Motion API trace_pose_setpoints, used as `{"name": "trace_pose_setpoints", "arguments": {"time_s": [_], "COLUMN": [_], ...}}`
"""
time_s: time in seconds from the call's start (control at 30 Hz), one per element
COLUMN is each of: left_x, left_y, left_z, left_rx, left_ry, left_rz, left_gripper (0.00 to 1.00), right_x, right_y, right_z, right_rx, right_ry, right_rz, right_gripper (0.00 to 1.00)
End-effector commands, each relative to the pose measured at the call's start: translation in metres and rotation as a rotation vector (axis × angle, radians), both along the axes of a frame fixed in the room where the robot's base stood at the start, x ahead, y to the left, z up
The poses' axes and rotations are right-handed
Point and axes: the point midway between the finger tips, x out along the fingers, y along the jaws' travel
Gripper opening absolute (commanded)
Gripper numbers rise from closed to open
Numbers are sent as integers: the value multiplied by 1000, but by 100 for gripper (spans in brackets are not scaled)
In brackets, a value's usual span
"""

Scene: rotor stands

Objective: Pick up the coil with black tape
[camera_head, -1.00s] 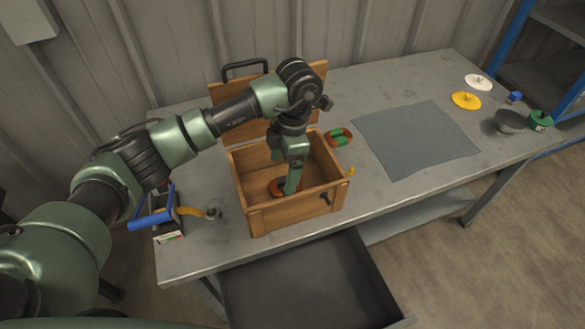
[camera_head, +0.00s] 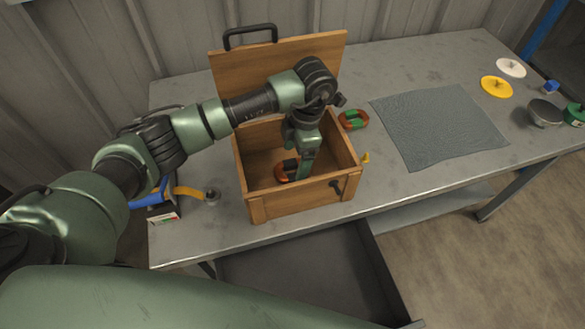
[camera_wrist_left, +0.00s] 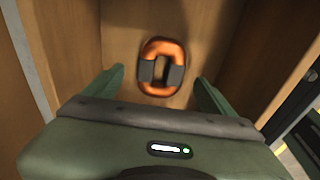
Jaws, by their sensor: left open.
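The coil with black tape (camera_head: 283,173) lies on the floor of the open wooden box (camera_head: 277,212). It is an orange ring, and in the left wrist view it (camera_wrist_left: 161,48) shows a dark tape band on each of its two sides. My left gripper (camera_head: 305,175) reaches down into the box, beside the coil in the head view and partly covering it. In the left wrist view my left gripper (camera_wrist_left: 160,78) is open and empty, with the coil ahead between the lines of its fingers. My right gripper is not in view.
A coil with green tape (camera_head: 353,120) lies on the table (camera_head: 385,185) behind the box's right side. The box's raised lid (camera_head: 230,68) stands behind the arm. A grey mat (camera_head: 437,125) lies right of it. A dark open drawer (camera_head: 300,270) is below.

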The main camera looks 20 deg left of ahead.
Motion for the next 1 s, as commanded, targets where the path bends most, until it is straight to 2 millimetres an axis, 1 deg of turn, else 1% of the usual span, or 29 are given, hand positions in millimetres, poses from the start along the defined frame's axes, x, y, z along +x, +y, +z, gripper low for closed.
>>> {"name": "trace_pose_setpoints", "arguments": {"time_s": [0.03,0.07,0.1,0.2,0.3,0.47,0.5,0.57,0.6,0.67,0.7,0.77,0.8,1.0], "left_x": [-3,-4,-4,-4,-4,-4,-4,-4,-4,-4,-4,-4,-4,-3], "left_y": [0,0,1,3,3,3,3,3,3,3,3,3,3,3], "left_z": [-7,-11,-18,-29,-34,-35,-35,-34,-34,-34,-34,-34,-34,-33], "left_rx": [0,0,-1,-1,-1,-1,0,0,0,0,0,0,0,0], "left_ry": [6,6,5,3,1,0,0,0,0,0,0,0,0,-1], "left_rz": [1,1,2,0,-1,-1,-1,-1,-1,-1,0,0,0,0], "left_gripper": [85,85,85,85,85,85,83,66,55,38,27,10,0,0], "right_x": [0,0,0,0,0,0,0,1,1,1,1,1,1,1], "right_y": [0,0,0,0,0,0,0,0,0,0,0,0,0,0], "right_z": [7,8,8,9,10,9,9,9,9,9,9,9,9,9], "right_rx": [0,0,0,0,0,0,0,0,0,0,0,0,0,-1], "right_ry": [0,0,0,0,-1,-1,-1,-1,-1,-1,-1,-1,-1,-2], "right_rz": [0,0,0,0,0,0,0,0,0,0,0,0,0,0], "right_gripper": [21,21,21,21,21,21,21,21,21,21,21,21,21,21]}}
